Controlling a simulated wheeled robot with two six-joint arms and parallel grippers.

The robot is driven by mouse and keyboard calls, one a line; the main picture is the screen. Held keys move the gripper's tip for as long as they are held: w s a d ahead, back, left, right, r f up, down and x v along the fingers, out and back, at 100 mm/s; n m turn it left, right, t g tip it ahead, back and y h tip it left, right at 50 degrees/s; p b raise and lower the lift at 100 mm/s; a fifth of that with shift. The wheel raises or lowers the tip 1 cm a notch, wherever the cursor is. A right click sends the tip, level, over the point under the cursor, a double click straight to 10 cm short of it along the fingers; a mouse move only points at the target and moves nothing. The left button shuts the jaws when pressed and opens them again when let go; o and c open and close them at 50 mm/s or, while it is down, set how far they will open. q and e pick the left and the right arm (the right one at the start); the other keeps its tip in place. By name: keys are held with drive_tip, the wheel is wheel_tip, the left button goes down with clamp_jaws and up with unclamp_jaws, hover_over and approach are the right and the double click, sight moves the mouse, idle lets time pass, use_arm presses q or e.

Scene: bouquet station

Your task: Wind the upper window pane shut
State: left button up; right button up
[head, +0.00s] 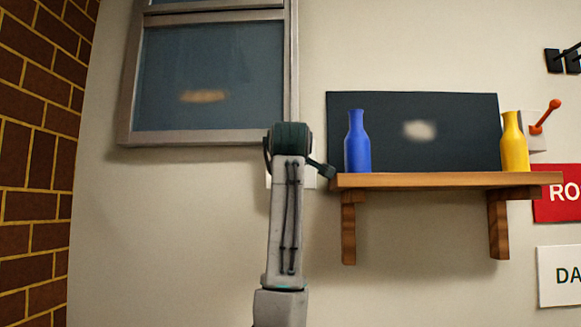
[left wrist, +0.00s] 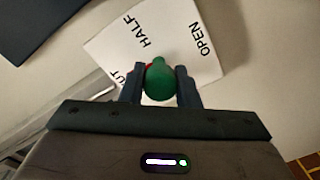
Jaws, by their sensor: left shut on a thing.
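The grey-framed window (head: 127,105) is at the upper left of the head view, cut off by the top edge. Its lower pane (head: 210,65) shows; only a thin strip of what lies above the rail is in view, so I cannot tell how the upper pane stands. A white plate (head: 310,179) sits below the window's right corner, mostly behind my left arm. In the left wrist view the plate (left wrist: 118,55) reads HALF and OPEN, with a third word partly covered. My left gripper (left wrist: 160,88) is shut on a green knob (left wrist: 159,80) in front of it. My right gripper is not seen.
A wooden shelf (head: 430,181) right of my arm holds a blue bottle (head: 357,145) and a yellow bottle (head: 514,145) before a dark board (head: 440,110). An orange lever (head: 545,117) is farther right. The wall below the window is bare.

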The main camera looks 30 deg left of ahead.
use_arm(q)
drive_tip(key=shift+n, duration=0.7)
drive_tip(key=o, duration=1)
drive_tip(key=shift+c, duration=0.2)
